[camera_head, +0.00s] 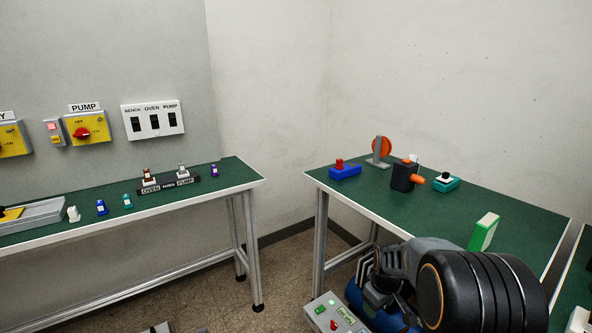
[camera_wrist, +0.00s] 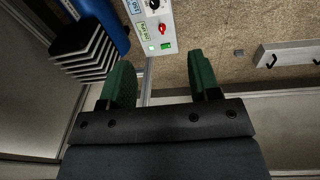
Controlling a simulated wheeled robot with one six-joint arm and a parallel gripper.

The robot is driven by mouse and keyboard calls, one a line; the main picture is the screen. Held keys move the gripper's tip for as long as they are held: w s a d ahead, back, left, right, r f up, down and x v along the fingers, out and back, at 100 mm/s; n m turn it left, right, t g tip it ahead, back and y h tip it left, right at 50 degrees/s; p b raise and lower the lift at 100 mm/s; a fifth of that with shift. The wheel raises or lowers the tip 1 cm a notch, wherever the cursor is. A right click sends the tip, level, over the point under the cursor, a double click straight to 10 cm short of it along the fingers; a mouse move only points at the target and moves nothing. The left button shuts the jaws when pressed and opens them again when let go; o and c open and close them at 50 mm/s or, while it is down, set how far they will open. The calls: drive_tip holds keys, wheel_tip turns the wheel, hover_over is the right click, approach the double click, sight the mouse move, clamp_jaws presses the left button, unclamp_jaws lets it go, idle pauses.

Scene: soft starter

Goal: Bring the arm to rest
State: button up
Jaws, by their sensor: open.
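My gripper (camera_wrist: 162,82) shows in the wrist view with its two green-padded fingers spread apart and nothing between them. It hangs over the brown floor, beside a pale control box with a red knob and green buttons (camera_wrist: 153,22). In the head view my arm (camera_head: 470,288) reaches in at the lower right, in front of the right table. My gripper cannot be made out in the head view.
The right green table (camera_head: 400,215) bears a blue block with a red button (camera_head: 345,170) and an orange disc (camera_head: 382,147). The left table (camera_head: 215,187) stands along the wall. The control box (camera_head: 330,315) and a blue finned machine (camera_wrist: 105,25) are close to my arm.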

drive_tip(key=s+a+r+m+p, duration=0.2)
drive_tip(key=s+r+p, duration=0.4)
drive_tip(key=r, duration=0.5)
drive_tip(key=s+a+r+m+t+p, duration=0.1)
drive_tip(key=s+a+r+m+p, duration=0.1)
drive_tip(key=s+r+p, duration=0.4)
drive_tip(key=s+a+r+m+t+p, duration=0.1)
drive_tip(key=s+r+p, duration=0.4)
drive_tip(key=r, duration=1.1)
drive_tip(key=shift+s+a+m+p, duration=0.4)
drive_tip(key=shift+s+a+m, duration=0.2)
drive_tip(key=shift+s+a, duration=0.2)
